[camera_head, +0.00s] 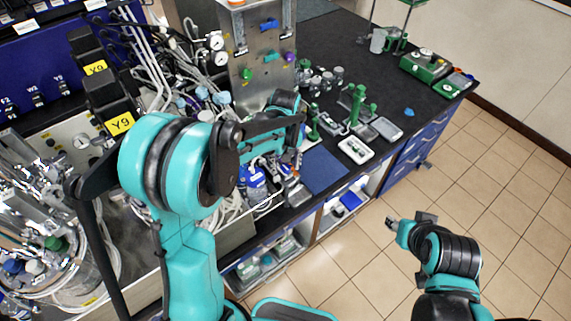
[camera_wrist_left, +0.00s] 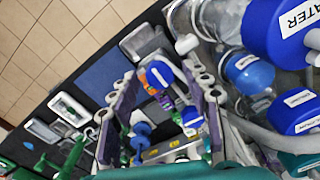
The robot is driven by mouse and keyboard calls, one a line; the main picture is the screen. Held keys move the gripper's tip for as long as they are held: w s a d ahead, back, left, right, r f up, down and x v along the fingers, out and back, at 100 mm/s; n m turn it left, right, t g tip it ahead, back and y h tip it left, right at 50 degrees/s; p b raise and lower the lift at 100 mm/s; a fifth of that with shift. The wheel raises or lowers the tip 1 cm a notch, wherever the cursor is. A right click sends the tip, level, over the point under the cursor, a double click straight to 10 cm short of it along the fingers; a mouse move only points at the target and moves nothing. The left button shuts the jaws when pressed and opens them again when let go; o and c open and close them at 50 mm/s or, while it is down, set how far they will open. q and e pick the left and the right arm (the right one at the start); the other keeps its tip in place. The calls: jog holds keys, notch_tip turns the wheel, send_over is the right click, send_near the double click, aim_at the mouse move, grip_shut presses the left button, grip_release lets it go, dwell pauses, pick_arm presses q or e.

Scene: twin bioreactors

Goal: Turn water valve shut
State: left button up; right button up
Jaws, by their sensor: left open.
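A blue cap with a white label ending in "ATER" (camera_wrist_left: 284,28) is at the upper right of the left wrist view. I cannot tell whether it is the water valve. My left gripper (camera_wrist_left: 160,78) is open, its grey-purple fingers on either side of a small blue and orange part (camera_wrist_left: 157,75); contact is unclear. In the head view my left gripper (camera_head: 294,140) is over the bench, partly hidden by its own arm. Coloured handles sit on an upright metal panel (camera_head: 252,42), their labels unreadable. My right gripper (camera_head: 408,230) is above the floor, away from the bench.
Bottles, tubes and black units crowd the bench left of the panel. A dark blue mat (camera_head: 322,170) lies at the bench's front edge. Green stands (camera_head: 357,105) and a white tray (camera_head: 356,150) are to its right. The tiled floor in front is clear.

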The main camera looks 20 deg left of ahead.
pick_arm(q)
grip_shut()
jog(key=shift+m, duration=0.3)
jog(key=m+b, duration=0.1)
jog(key=m, duration=0.3)
jog(key=m+b, duration=0.1)
jog(key=m, duration=0.7)
jog(key=shift+m+b, duration=0.35)
jog(key=shift+m, duration=0.05)
jog(key=m, duration=0.4)
jog(key=shift+m, duration=0.3)
